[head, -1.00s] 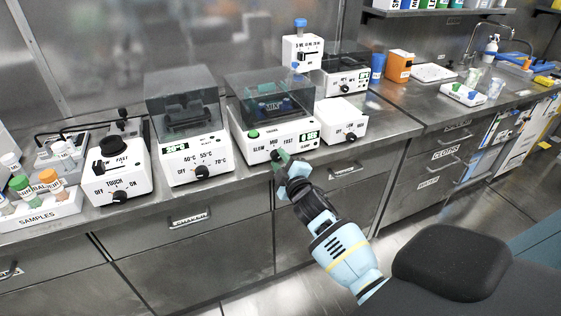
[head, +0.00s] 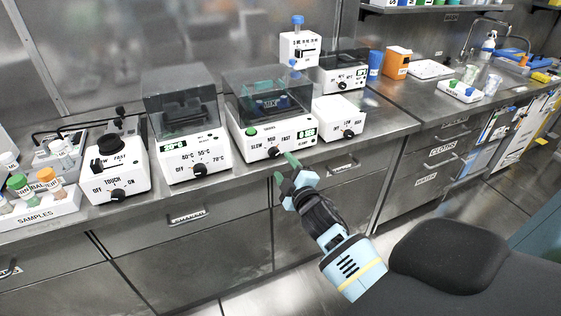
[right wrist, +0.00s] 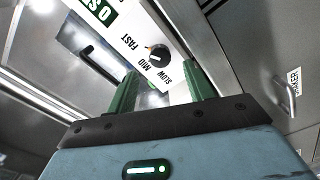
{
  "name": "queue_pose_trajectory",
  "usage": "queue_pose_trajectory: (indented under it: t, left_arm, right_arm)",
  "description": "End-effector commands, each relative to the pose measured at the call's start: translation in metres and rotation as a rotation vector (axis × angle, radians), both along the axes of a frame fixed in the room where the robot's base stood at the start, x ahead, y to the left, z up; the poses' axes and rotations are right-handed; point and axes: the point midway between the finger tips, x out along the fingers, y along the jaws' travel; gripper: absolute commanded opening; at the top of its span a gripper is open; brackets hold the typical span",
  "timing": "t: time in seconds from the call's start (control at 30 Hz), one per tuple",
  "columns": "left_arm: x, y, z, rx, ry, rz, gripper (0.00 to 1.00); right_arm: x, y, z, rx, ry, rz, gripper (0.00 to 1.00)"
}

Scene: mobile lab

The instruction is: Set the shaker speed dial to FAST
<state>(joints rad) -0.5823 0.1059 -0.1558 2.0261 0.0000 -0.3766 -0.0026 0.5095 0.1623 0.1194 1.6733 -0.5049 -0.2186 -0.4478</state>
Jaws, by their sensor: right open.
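The shaker (head: 250,140) is a white box with a dark clear lid, standing near the front edge of the bench. Its black speed dial (head: 274,152) sits on the front face under SLOW, MID and FAST labels. In the right wrist view the dial (right wrist: 159,57) shows between and beyond my fingertips. Its orange mark points to the FAST side. My right gripper (head: 285,170) is open and empty, just in front of and a little below right of the dial, apart from it. Its green fingers (right wrist: 163,95) frame the space before the panel. My left gripper is not in view.
A heater (head: 188,150) with a temperature dial stands left of the shaker. A small white device (head: 340,118) with a LOW/HIGH dial stands close on its right. Farther left are a TOUCH/ON device (head: 120,172) and a samples rack (head: 40,212). Drawers lie below the bench edge.

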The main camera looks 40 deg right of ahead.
Motion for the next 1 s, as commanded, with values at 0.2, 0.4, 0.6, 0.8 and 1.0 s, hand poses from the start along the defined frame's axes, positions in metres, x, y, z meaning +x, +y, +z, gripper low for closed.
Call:
queue_pose_trajectory:
  t: [0.2, 0.4, 0.6, 0.8, 1.0]
  left_arm:
    - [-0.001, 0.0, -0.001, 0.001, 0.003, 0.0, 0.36]
    - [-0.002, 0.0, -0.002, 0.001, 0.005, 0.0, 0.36]
    - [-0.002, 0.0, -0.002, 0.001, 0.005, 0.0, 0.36]
    - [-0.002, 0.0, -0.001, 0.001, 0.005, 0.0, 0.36]
    - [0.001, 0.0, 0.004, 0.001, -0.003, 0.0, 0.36]
  right_arm:
    - [-0.023, 0.006, 0.0, 0.0, 0.0, 0.0, 0.52]
    - [-0.028, 0.007, 0.0, 0.001, 0.0, 0.0, 0.52]
    - [-0.028, 0.007, 0.0, 0.001, 0.0, 0.0, 0.52]
    - [-0.027, 0.007, 0.0, 0.001, 0.0, 0.0, 0.52]
    - [-0.038, 0.013, -0.01, 0.035, 0.025, 0.011, 0.52]
